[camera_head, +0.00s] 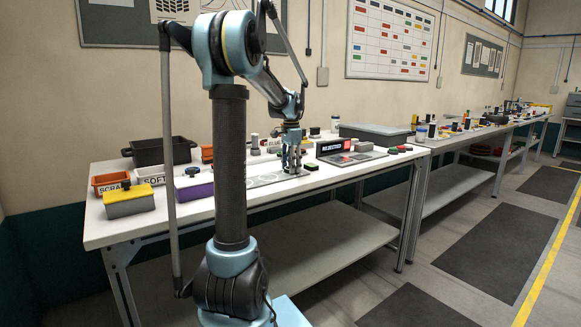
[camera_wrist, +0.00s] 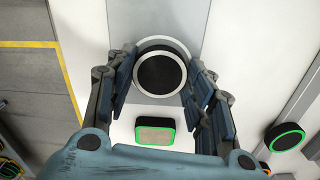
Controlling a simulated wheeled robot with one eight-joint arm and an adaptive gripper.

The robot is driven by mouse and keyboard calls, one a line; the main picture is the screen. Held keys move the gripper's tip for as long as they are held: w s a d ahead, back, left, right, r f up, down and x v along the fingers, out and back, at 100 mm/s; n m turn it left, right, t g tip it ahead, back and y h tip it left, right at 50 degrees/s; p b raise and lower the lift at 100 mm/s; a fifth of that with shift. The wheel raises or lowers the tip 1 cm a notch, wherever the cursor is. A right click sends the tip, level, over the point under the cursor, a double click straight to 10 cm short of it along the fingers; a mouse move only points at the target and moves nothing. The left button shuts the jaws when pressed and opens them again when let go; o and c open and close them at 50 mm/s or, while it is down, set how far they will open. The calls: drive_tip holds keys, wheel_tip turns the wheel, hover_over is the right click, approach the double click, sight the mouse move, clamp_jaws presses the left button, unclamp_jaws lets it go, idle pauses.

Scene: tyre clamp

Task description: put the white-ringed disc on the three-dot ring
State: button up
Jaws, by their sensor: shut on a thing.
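The white-ringed disc (camera_wrist: 160,73), black with a pale rim, sits between the fingers of my gripper (camera_wrist: 163,88) in the wrist view. My gripper is shut on it, one finger at each side. A pale ring edge shows around the disc, but I cannot tell whether it is a printed ring below. In the head view my gripper (camera_head: 291,168) points down over the grey plate (camera_head: 255,182) on the bench. Pale ring outlines show on the plate left of my gripper. Dots are too small to make out, so I cannot tell which is the three-dot ring.
A green-rimmed block (camera_wrist: 155,132) lies near the disc, with a green-rimmed round piece (camera_wrist: 286,138) to the right. A black sign box (camera_head: 334,148) stands right of my gripper. A purple-based box (camera_head: 194,190), a yellow-lidded box (camera_head: 128,201) and bins stand left.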

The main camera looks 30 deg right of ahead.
drive_tip(key=o, duration=1.1)
drive_tip(key=shift+c, duration=0.2)
wheel_tip(320, 180, up, 12)
drive_tip(key=shift+w, duration=0.1)
